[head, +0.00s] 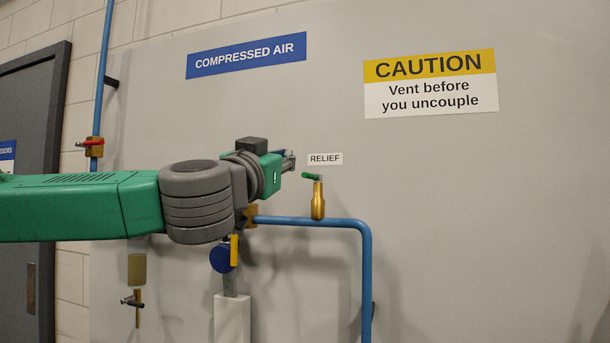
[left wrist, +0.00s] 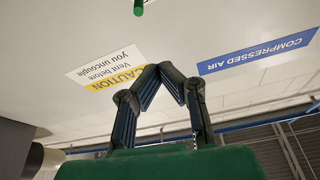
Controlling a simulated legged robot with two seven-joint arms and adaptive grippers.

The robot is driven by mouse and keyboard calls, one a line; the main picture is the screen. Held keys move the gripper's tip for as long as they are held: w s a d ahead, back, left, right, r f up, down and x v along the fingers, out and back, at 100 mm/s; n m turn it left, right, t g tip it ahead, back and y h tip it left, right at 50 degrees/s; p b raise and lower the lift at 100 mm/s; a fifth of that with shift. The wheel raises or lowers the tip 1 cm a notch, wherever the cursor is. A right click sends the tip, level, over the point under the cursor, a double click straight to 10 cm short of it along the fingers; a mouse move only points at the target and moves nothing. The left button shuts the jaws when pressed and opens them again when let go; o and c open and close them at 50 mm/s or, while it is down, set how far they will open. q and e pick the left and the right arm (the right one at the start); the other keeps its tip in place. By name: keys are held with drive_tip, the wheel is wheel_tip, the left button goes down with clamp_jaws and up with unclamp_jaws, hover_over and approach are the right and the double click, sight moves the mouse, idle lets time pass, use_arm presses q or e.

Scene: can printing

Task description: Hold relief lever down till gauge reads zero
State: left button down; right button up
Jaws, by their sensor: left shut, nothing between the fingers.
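The relief lever (head: 312,176) is a small green handle on top of a brass valve (head: 318,202), below the RELIEF label (head: 325,159). A green tip of it also shows at the top edge of the left wrist view (left wrist: 138,9). My left gripper (head: 289,161) is to the left of the lever and slightly higher, apart from it in the picture. Its fingers (left wrist: 168,70) are closed together at the tips and hold nothing. No gauge face can be made out; my left arm covers part of the pipework. My right gripper is out of view.
A blue pipe (head: 367,270) runs under the relief valve and turns down. A caution sign (head: 430,83) is on the grey panel. The panel right of the valve is clear.

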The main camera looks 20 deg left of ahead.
use_arm(q)
drive_tip(key=d, duration=0.1)
wheel_tip(320, 180, up, 3)
drive_tip(key=p, duration=0.3)
hover_over(312, 177)
drive_tip(key=s, duration=0.2)
drive_tip(key=shift+a, duration=0.2)
drive_tip(key=f, duration=0.2)
drive_tip(key=shift+s+f, duration=0.2)
drive_tip(key=shift+f, duration=0.2)
drive_tip(key=shift+s+d+f, duration=0.1)
drive_tip(key=shift+d+f, duration=0.1)
drive_tip(key=shift+f, duration=0.35)
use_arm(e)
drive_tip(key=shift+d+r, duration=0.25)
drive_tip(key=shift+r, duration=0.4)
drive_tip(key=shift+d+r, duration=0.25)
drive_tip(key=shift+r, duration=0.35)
use_arm(q)
drive_tip(key=shift+a, duration=0.25)
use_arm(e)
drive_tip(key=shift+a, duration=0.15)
use_arm(q)
drive_tip(key=shift+f, duration=0.1)
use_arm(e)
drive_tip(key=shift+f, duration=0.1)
